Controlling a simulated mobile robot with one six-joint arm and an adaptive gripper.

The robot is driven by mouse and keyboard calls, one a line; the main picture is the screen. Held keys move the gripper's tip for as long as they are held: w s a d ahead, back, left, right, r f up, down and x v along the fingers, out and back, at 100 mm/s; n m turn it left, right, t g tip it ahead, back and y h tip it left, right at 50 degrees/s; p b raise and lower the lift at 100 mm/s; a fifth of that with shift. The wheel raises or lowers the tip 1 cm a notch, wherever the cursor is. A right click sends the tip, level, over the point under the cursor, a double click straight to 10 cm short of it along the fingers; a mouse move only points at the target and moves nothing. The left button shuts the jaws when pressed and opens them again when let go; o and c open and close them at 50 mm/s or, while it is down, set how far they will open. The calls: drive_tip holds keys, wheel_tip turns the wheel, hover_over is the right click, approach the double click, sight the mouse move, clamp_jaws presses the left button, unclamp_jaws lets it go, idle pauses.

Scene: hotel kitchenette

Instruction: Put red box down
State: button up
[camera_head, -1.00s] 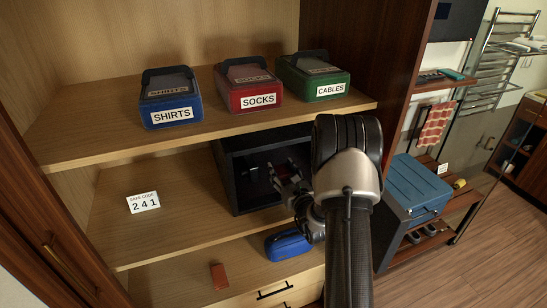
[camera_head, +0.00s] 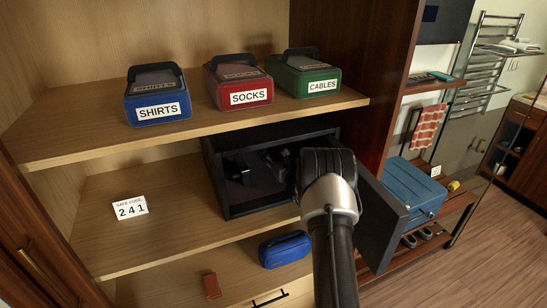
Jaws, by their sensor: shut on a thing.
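A red box labelled SOCKS (camera_head: 238,84) stands upright on the upper shelf, between a blue SHIRTS box (camera_head: 157,98) and a green CABLES box (camera_head: 304,73). No gripper touches it. My gripper (camera_head: 279,163) reaches into the open black safe (camera_head: 213,172) on the shelf below. My wrist hides most of it. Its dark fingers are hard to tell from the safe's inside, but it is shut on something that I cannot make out. A small brownish-red item (camera_head: 212,286) lies apart on the bottom shelf.
The safe's door (camera_head: 385,222) hangs open to the right of my arm. A blue pouch (camera_head: 285,250) lies on the bottom shelf. A blue case (camera_head: 415,187) is at right.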

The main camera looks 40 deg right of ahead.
drive_tip(key=shift+f, duration=0.45)
drive_tip(key=shift+f, duration=0.2)
drive_tip(key=o, duration=1.2)
drive_tip(key=shift+r, duration=0.2)
drive_tip(key=p+v, duration=0.2)
drive_tip(key=v, duration=0.9)
drive_tip(key=shift+s+p, duration=0.2)
drive_tip(key=shift+p, duration=0.1)
drive_tip(key=shift+s+a+f, duration=0.1)
drive_tip(key=shift+s, duration=0.2)
